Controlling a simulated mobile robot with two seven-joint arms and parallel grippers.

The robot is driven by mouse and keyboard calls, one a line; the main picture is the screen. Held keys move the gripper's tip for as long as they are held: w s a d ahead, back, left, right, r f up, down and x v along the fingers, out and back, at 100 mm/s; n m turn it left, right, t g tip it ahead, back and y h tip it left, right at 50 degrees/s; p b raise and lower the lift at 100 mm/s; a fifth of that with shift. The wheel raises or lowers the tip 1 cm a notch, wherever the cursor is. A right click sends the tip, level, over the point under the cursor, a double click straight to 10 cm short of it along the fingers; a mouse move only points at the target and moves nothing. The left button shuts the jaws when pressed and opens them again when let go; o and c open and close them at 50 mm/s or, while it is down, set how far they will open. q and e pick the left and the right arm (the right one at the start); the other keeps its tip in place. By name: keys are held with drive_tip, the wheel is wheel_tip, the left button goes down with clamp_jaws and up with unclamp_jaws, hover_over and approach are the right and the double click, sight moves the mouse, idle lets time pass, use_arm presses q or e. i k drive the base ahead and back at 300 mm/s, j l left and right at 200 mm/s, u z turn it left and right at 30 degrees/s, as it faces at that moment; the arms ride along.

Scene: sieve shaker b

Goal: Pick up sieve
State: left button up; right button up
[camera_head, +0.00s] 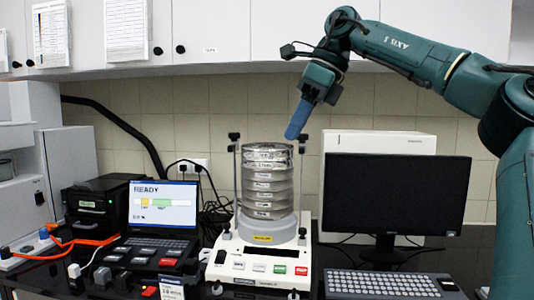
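A stack of several round metal sieves (268,188) stands upright on the sieve shaker (262,262), between its two clamp rods. The topmost sieve (268,156) has a shiny rim and labels on its side. My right gripper (297,122) comes in from the upper right, with blue fingers pointing down and slightly left. Its fingertips appear just above and to the right of the top sieve's rim, and look apart from it. The fingers overlap in this view, so their opening is hidden. My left gripper is out of view.
A clamp rod (301,170) with a dark knob stands right of the stack, close below my fingers. A black monitor (396,194) and keyboard (382,284) are at the right. A laptop (163,208) reading READY is at the left. Wall cabinets (215,30) hang above.

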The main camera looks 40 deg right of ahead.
sight(258, 151)
drive_tip(key=i+l, duration=0.65)
drive_tip(key=l, duration=0.25)
drive_tip(key=i+l, duration=0.35)
drive_tip(key=l, duration=0.15)
